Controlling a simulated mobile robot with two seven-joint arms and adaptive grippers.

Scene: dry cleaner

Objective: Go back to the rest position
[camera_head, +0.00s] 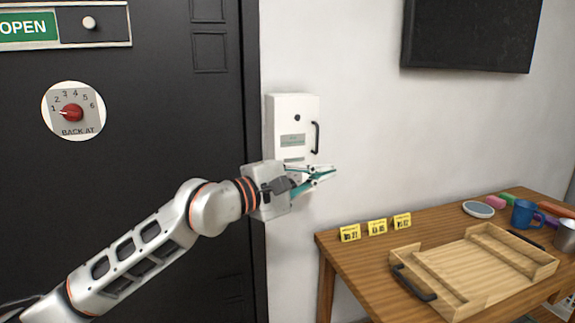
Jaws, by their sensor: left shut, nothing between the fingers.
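My left gripper (325,176) is in the middle of the head view, at the end of my left arm, which comes in from the lower left. Its fingers are shut with nothing between them and point to the right. It is in front of the lower part of a white wall box (283,115) with a dark handle and a small display. The gripper hides part of the box's lower end. I cannot tell whether it touches the box. My right gripper is not in view.
A wooden table (350,262) at the right carries a wooden tray (470,262) with dark handles, yellow number tags (377,227), a blue mug (524,214) and a small dish (478,209). A black door (165,160) with a red-knobbed dial (72,112) fills the left. A dark panel (470,35) hangs upper right.

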